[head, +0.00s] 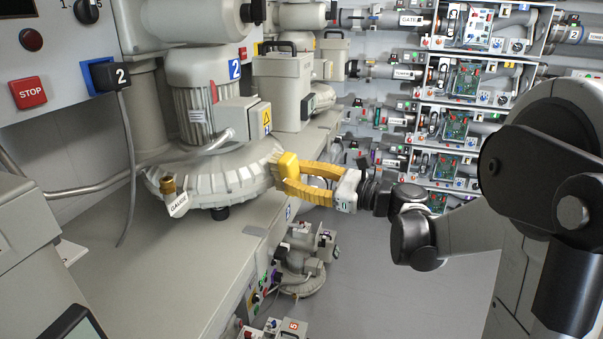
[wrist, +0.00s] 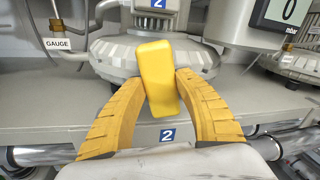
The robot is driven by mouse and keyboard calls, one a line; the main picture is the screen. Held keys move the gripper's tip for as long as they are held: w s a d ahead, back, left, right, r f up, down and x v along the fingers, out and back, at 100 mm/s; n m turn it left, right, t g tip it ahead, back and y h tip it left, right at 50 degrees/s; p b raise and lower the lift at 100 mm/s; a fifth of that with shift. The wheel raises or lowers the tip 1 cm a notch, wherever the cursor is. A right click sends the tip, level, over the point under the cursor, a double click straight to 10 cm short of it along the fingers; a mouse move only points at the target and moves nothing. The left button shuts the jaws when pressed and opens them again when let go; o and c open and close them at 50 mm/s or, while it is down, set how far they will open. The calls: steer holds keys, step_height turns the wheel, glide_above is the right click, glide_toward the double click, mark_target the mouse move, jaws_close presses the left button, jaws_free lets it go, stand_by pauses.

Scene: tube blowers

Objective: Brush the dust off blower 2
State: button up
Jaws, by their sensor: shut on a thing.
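Blower 2 (head: 222,178) stands on the grey bench at the left in the head view. It has a round ribbed housing, a finned motor (head: 202,112) on top and a blue "2" label (head: 235,69). The housing also shows in the wrist view (wrist: 112,58), behind the brush. My gripper (head: 300,180) has yellow fingers shut on a yellow brush block (head: 288,165). In the wrist view the block (wrist: 160,75) stands nearly upright between the fingertips. Tan bristles show at the right rim of the housing, at or very close to it. Whether they touch I cannot tell.
A brass fitting with a GAUGE tag (head: 178,205) hangs at the housing's front left. A cable (head: 130,160) runs down from the black plug beside the STOP button (head: 28,92). Another blower unit (head: 283,85) stands behind.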

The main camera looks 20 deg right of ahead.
steer(key=shift+s+a, duration=1.6)
steer(key=shift+a, duration=0.15)
steer(key=v, duration=0.6)
steer(key=v, duration=0.3)
steer(key=shift+d, duration=0.1)
